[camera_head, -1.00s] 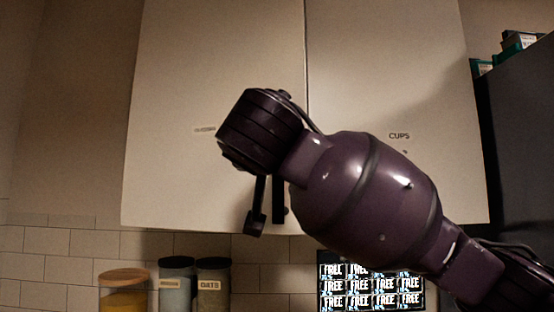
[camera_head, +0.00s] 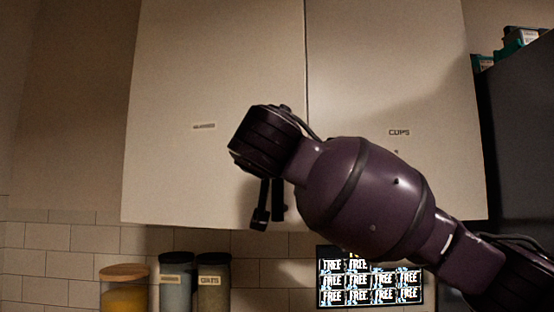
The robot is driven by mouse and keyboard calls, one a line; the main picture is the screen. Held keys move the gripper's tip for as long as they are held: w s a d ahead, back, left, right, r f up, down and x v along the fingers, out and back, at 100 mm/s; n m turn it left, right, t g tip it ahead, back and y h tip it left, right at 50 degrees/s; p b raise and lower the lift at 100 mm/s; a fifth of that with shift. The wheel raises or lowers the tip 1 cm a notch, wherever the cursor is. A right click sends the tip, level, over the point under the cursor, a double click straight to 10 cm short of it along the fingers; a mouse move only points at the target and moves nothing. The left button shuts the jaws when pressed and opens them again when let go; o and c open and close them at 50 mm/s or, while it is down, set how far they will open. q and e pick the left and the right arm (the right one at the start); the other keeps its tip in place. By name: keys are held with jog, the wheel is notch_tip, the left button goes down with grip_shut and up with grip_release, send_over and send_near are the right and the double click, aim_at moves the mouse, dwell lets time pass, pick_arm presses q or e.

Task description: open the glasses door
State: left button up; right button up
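The glasses door (camera_head: 215,75) is the left pale panel of the wall cabinet, with a small label that seems to read "GLASSES". It looks shut, flush with the cups door. My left gripper is out of view.
The cups door (camera_head: 400,70) is to the right, partly covered by my arm. Below stand jars (camera_head: 175,285) and a lit screen (camera_head: 370,283). A dark tall unit (camera_head: 520,140) with boxes on top stands at the right edge. The left side is clear.

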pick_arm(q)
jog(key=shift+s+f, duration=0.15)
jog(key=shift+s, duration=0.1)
pick_arm(e)
grip_shut()
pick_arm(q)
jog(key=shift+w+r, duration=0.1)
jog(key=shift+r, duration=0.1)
pick_arm(e)
jog(key=shift+s+a, duration=0.15)
jog(key=shift+s, duration=0.05)
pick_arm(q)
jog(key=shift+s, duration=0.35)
pick_arm(e)
jog(key=shift+s+a, duration=0.15)
